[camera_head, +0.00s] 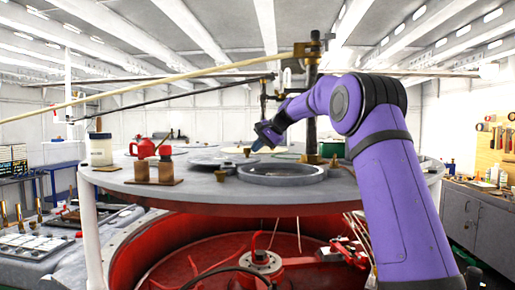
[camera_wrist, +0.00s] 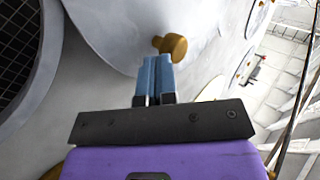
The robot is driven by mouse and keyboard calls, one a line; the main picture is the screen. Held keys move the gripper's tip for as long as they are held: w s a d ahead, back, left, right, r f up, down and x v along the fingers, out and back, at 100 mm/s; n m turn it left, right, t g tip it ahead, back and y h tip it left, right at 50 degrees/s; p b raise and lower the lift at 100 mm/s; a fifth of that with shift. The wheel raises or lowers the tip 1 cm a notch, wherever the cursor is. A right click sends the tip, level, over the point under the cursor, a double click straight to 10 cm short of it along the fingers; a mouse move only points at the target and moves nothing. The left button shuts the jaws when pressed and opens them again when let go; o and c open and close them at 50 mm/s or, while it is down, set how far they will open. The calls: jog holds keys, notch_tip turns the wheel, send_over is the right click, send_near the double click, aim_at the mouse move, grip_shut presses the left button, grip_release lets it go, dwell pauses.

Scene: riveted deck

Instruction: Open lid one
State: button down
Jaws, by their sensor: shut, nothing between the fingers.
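My gripper (camera_head: 258,148) reaches over the round grey deck (camera_head: 140,187), pointing down and left. In the wrist view its two blue fingers (camera_wrist: 157,58) are together with nothing between them. Their tips are right by a brass knob (camera_wrist: 170,45) on a pale round lid (camera_wrist: 115,25); I cannot tell whether they touch it. A flat grey lid (camera_head: 205,160) lies left of my gripper in the head view. A raised grey ring (camera_head: 283,178) is in front of it. No label shows which lid is lid one.
On the deck's left are a red kettle (camera_head: 142,146), a cream jar (camera_head: 100,149) and brown blocks (camera_head: 153,174). Poles cross above the deck. A ringed opening with a dark grid (camera_wrist: 15,50) is at the wrist view's left.

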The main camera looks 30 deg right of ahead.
jog(key=shift+s+d+r, duration=0.1)
jog(key=s+d, duration=0.2)
jog(key=s, duration=0.1)
jog(key=s+d, duration=0.6)
jog(key=shift+s+r, duration=0.3)
jog(key=shift+s, duration=0.15)
